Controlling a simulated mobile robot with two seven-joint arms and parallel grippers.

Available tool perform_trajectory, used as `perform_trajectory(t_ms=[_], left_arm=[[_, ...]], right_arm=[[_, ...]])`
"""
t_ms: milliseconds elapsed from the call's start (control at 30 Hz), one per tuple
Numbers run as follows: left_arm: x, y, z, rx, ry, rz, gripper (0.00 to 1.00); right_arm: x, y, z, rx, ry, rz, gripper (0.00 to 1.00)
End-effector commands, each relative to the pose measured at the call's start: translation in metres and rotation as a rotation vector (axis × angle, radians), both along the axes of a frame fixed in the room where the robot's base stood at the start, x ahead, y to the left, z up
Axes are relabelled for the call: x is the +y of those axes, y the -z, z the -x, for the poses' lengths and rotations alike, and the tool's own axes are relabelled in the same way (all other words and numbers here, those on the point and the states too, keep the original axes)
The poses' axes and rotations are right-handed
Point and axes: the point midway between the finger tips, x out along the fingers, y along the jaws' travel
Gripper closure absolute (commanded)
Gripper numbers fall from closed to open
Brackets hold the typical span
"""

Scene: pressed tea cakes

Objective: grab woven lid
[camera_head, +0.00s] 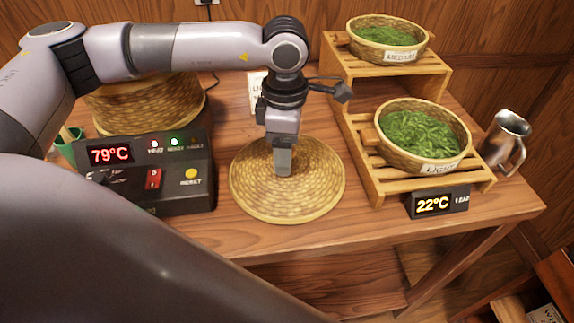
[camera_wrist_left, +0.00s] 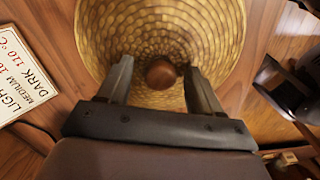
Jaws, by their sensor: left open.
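The woven lid (camera_head: 312,190) is a round, tan wicker disc lying on the wooden table in the middle of the head view. My left gripper (camera_head: 284,172) points down over its middle, and its body hides the lid's centre there. In the left wrist view the lid (camera_wrist_left: 215,30) fills the upper middle, with a round brown knob (camera_wrist_left: 160,74) at its centre. My left gripper (camera_wrist_left: 160,80) is open, with one finger on each side of the knob. I cannot tell whether the fingers touch the lid. My right gripper is not in view.
A control box (camera_head: 150,175) reading 79°C stands left of the lid, before a large woven basket (camera_head: 150,105). At right, a wooden stand (camera_head: 350,115) holds two baskets of green leaves. A 22°C display (camera_head: 438,203) and metal pitcher (camera_head: 505,140) stand nearby.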

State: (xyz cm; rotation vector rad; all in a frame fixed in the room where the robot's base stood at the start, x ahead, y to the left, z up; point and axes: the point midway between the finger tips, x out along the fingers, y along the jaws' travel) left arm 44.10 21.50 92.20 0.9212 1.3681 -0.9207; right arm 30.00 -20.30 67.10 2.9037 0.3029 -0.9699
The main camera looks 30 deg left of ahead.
Motion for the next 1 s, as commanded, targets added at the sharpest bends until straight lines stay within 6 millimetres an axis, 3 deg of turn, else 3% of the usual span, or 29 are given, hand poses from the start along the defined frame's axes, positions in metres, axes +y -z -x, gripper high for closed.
perform_trajectory(t_ms=[233,400,433,767,1000], left_arm=[[0.000,0.002,0.000,0.000,0.000,0.001,0.39],[0.000,0.002,0.000,0.000,0.000,0.001,0.94],[0.000,0.002,0.000,-0.001,0.000,0.001,1.00],[-0.001,-0.001,0.000,-0.003,0.000,0.001,1.00],[-0.001,-0.023,-0.001,-0.006,0.000,0.003,1.00]], right_arm=[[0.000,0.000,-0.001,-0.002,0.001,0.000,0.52],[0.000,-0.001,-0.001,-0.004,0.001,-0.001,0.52],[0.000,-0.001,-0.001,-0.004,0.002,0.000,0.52],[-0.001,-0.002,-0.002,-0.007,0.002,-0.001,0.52],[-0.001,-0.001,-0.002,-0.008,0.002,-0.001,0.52]])
